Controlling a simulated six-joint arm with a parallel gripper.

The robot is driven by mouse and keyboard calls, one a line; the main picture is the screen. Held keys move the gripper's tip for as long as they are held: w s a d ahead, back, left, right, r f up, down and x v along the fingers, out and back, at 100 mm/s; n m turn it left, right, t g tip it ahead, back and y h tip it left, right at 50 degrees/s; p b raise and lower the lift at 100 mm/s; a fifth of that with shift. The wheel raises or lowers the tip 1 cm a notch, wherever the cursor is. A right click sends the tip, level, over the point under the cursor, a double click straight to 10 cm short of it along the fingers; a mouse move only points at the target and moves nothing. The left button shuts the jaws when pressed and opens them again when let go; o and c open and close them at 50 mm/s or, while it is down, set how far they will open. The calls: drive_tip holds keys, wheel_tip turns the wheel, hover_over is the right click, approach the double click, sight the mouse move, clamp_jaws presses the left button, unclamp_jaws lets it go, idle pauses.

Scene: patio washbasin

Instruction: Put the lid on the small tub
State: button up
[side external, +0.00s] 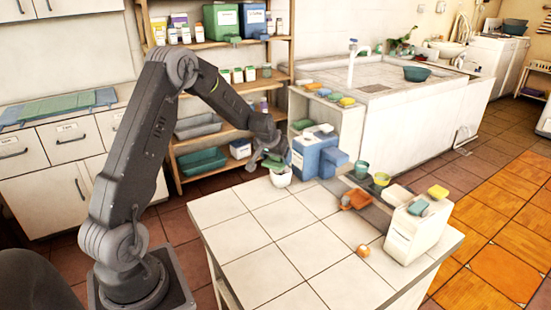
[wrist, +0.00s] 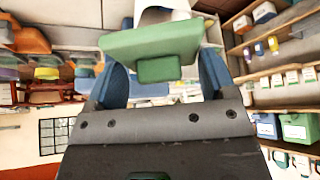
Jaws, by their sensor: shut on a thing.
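My gripper (side external: 279,153) is at the far left part of the tiled table, shut on a green lid (side external: 271,161). In the wrist view the green lid (wrist: 160,48) is a flat square plate with a small block handle, and it sits between the two blue fingers (wrist: 164,75). The small white tub (side external: 281,178) stands on the table just below the lid. Part of the white tub (wrist: 165,10) shows beyond the lid in the wrist view. The lid looks tilted in the side view. I cannot tell whether it touches the rim, and the tub's opening is mostly hidden.
Blue boxes (side external: 315,158) stand close to the right of the tub. An orange scoop-like item (side external: 355,199), small cups (side external: 361,170) and a white box (side external: 412,236) with sponges are farther right. A small orange item (side external: 363,250) lies near the front. The table's left front (side external: 262,245) is clear.

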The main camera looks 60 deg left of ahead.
sight(281, 162)
drive_tip(key=m, duration=0.1)
drive_tip(key=w+m, duration=0.1)
drive_tip(key=a+h, duration=0.1)
drive_tip(key=shift+w+r+m+t, duration=0.25)
drive_tip(key=shift+m+t, duration=0.05)
drive_tip(key=shift+m, duration=0.1)
drive_tip(key=shift+w+a+f+m+h, duration=0.3)
drive_tip(key=shift+f+m, duration=0.25)
drive_tip(key=shift+f, duration=0.3)
drive_tip(key=shift+w+a+f+m+h, duration=0.15)
drive_tip(key=shift+w+f+m+h, duration=0.2)
drive_tip(key=shift+f+m, duration=0.35)
drive_tip(key=shift+w+a+f+m+h, duration=0.25)
drive_tip(key=shift+w+f+m+h, duration=0.15)
drive_tip(key=shift+f, duration=0.55)
drive_tip(key=shift+f, duration=0.2)
idle(0.6)
drive_tip(key=o, duration=0.8)
drive_tip(key=shift+o, duration=0.2)
wheel_tip(281, 162, up, 7)
idle(0.9)
